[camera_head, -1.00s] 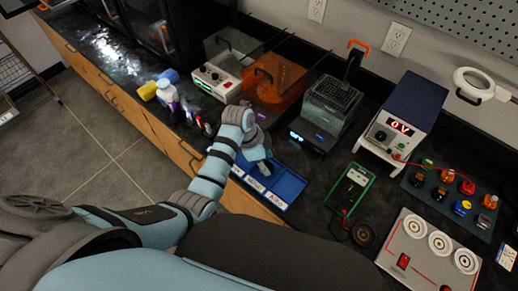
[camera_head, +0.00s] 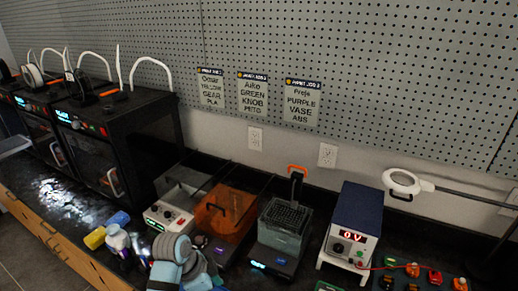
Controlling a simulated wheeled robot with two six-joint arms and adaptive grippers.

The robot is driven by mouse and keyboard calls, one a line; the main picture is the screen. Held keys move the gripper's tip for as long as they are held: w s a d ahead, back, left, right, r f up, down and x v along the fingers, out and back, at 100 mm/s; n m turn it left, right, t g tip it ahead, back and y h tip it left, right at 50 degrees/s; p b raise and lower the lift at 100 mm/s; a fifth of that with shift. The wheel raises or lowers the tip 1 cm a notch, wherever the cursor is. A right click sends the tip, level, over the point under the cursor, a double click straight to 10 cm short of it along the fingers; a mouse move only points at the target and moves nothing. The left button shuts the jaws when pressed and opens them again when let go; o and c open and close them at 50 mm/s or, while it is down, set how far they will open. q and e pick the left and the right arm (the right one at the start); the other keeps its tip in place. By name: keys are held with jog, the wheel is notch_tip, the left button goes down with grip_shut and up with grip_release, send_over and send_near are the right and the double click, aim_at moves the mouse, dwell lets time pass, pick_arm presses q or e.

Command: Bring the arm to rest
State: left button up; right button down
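My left arm (camera_head: 173,262) reaches up at the bottom edge in the head view, in front of the bench items. Its wrist and a grey part of the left gripper (camera_head: 205,272) show there. The fingertips are hidden or cut off by the frame's lower edge, so I cannot tell whether it is open or shut. My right arm and gripper are out of view.
The bench carries black 3D printers (camera_head: 105,140), a white control box (camera_head: 168,217), an orange see-through box (camera_head: 223,215), a grey tank (camera_head: 284,227) and a power supply (camera_head: 352,225). Bottles (camera_head: 117,240) stand left of my arm. Job sheets (camera_head: 302,102) hang on the pegboard.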

pick_arm(q)
jog(key=s+a+f+n+t+y, duration=0.1)
jog(key=s+a+n, duration=0.25)
jog(key=s, duration=0.45)
jog(key=s+a+n+y, duration=0.2)
jog(key=s+a+n, duration=0.1)
jog(key=s+n, duration=0.3)
jog(key=s+a+f+n+t+y, duration=0.1)
jog(key=s+a+n, duration=0.2)
jog(key=s, duration=0.6)
notch_tip(320, 180, down, 22)
jog(key=s+a+g+b, duration=0.1)
jog(key=a+b, duration=0.1)
jog(key=s+f+g, duration=0.1)
jog(key=s+f, duration=1.2)
jog(key=shift+s+b, duration=0.35)
